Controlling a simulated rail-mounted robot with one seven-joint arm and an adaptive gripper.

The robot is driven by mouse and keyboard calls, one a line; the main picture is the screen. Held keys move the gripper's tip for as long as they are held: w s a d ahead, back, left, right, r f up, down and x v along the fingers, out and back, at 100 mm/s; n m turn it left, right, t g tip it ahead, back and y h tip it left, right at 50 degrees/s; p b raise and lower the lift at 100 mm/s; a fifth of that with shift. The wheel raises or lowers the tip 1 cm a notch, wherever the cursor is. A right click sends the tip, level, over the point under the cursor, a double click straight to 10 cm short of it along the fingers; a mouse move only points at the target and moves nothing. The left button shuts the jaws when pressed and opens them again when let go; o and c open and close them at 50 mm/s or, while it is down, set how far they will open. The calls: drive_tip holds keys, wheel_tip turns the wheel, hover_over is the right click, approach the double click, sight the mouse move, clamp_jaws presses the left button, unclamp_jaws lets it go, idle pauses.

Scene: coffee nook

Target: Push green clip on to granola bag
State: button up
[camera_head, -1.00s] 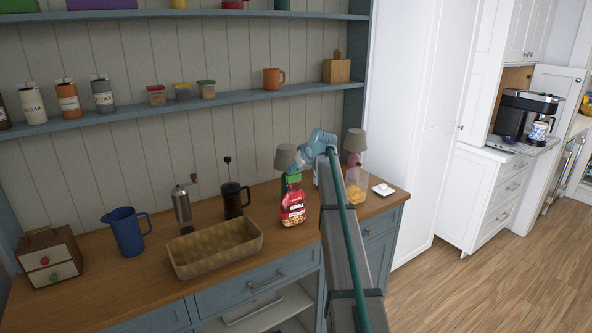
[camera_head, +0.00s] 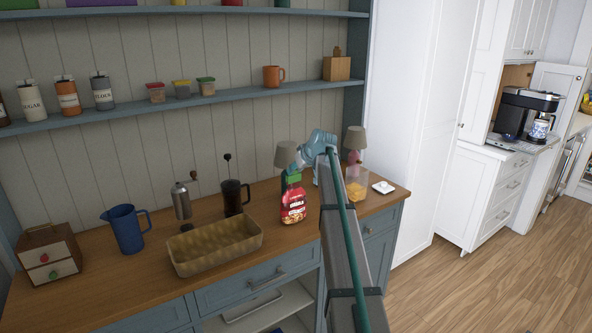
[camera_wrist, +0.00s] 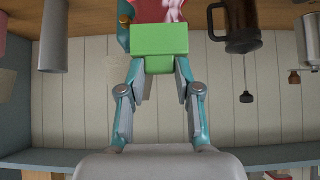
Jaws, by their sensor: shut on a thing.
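The granola bag (camera_head: 293,206), red with a pale label and a picture of food, stands upright on the wooden counter. The green clip (camera_head: 292,178) is at its top edge. In the wrist view, the green clip (camera_wrist: 160,40) is held between the fingertips of my gripper (camera_wrist: 159,66). The red bag (camera_wrist: 150,10) is just beyond the clip, its upper part overlapped by it. I cannot tell how far the clip sits over the bag's edge. In the head view, my gripper (camera_head: 293,168) is above the bag and partly hard to make out.
A woven basket (camera_head: 215,247) stands left of the bag. A French press (camera_head: 233,198), a grinder (camera_head: 181,201) and a blue jug (camera_head: 126,231) stand behind and left. A clear container (camera_head: 357,187) and a white dish (camera_head: 383,187) are at the right. A shelf (camera_head: 230,96) runs above.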

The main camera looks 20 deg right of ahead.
drive_tip(key=shift+f+b, duration=0.4)
drive_tip(key=shift+f, duration=0.45)
idle(0.4)
drive_tip(key=o, duration=0.9)
drive_tip(key=shift+c, duration=0.2)
drive_tip(key=shift+s, duration=0.1)
drive_tip(key=v, duration=1.2)
